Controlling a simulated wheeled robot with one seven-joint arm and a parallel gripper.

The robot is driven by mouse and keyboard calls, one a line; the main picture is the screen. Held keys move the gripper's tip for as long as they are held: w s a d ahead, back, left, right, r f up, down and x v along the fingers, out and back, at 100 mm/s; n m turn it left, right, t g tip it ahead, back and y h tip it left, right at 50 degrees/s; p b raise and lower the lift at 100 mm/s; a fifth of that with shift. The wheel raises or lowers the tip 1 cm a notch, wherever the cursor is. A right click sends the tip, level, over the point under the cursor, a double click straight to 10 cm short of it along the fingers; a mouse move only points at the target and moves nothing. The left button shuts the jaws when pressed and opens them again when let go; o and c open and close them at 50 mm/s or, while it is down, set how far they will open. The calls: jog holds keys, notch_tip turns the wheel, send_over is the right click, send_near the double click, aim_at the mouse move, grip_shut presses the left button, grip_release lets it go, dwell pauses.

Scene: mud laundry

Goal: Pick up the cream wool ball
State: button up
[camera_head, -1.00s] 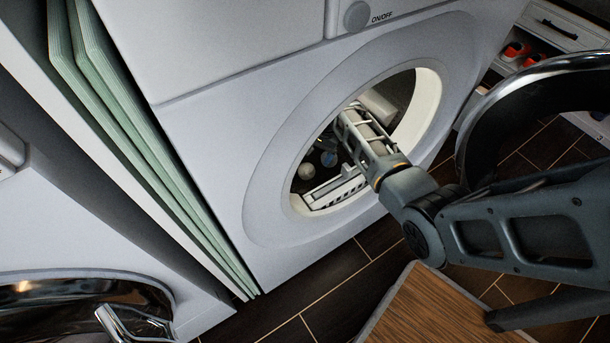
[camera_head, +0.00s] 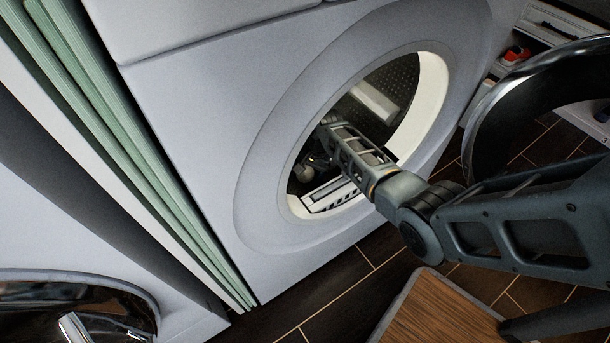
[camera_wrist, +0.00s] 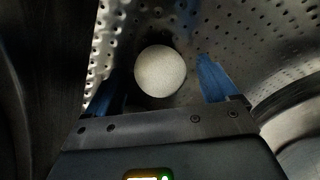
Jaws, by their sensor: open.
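The cream wool ball (camera_wrist: 160,71) lies on the perforated metal inside the washer drum in the wrist view. My gripper (camera_wrist: 158,78) is open, with one blue finger on each side of the ball in the picture. I cannot tell whether the fingers touch it or how far ahead of them it lies. In the head view my arm reaches through the round door opening, and a small pale ball (camera_head: 303,172) shows at the left inside the drum. My gripper's fingers are hard to make out there in the dark.
The white washer (camera_head: 190,110) has a round opening rim (camera_head: 430,105) close around my arm. Its open door (camera_head: 480,130) stands at the right. The drum wall (camera_wrist: 225,35) curves around my gripper. A wooden-topped surface (camera_head: 440,312) is at the lower right.

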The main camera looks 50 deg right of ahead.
jog(key=shift+c, duration=0.4)
jog(key=c, duration=1.1)
jog(key=shift+o, duration=0.2)
jog(key=shift+r, duration=0.15)
